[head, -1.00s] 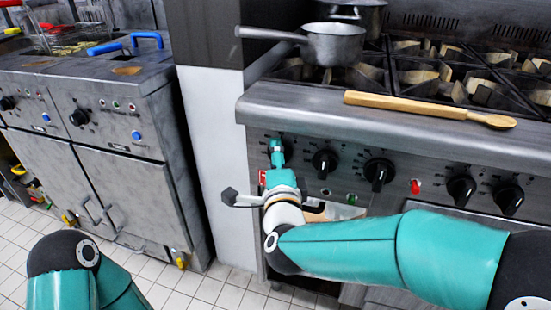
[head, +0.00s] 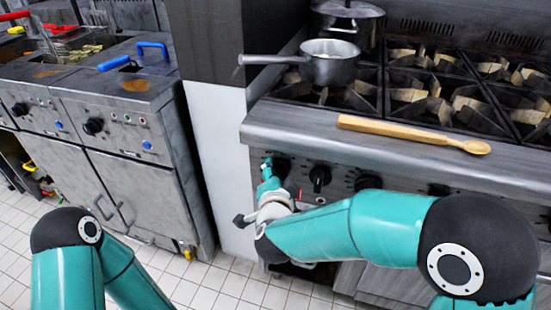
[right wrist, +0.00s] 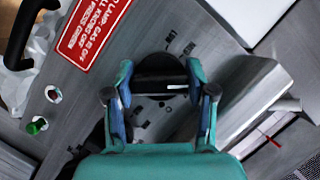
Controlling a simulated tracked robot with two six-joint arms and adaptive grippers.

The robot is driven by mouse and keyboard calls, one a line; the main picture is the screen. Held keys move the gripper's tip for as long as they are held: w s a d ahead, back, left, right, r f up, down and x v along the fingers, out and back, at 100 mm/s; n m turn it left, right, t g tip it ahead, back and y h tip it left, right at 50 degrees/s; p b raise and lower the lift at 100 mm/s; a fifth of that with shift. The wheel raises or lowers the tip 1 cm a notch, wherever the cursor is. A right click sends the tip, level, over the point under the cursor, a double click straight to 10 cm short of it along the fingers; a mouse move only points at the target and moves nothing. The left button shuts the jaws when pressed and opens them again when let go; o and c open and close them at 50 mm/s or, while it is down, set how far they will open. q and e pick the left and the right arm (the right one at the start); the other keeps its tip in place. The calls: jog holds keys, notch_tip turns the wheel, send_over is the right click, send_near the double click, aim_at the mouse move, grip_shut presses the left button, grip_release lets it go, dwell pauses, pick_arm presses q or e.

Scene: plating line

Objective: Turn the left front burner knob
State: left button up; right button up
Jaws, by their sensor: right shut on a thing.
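The leftmost burner knob (head: 281,167) is black and sits at the left end of the stove's front panel. My right gripper (head: 268,168) is at this knob, partly covering it in the head view. In the right wrist view the dark knob (right wrist: 160,72) with a white mark lies between the two fingers of the right gripper (right wrist: 164,95), which is shut on it. My left gripper is not in view; only my left arm shows at the lower left.
More black knobs (head: 319,178) continue rightward along the panel, some behind my right arm. A wooden spoon (head: 400,130) lies on the stove's front ledge. A saucepan (head: 330,68) stands on the burners.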

jog(key=n+g+h+p, duration=0.1)
jog(key=n+p, duration=0.1)
jog(key=p, duration=0.2)
jog(key=n+h+p, duration=0.1)
jog(key=n+p, duration=0.1)
jog(key=p, duration=0.3)
jog(key=shift+s+g, duration=0.1)
jog(key=shift+g, duration=0.3)
jog(key=shift+d+f+n+h+p, duration=0.15)
jog(key=shift+n+h+p, duration=0.5)
jog(key=shift+p, duration=0.55)
jog(key=o, duration=1.1)
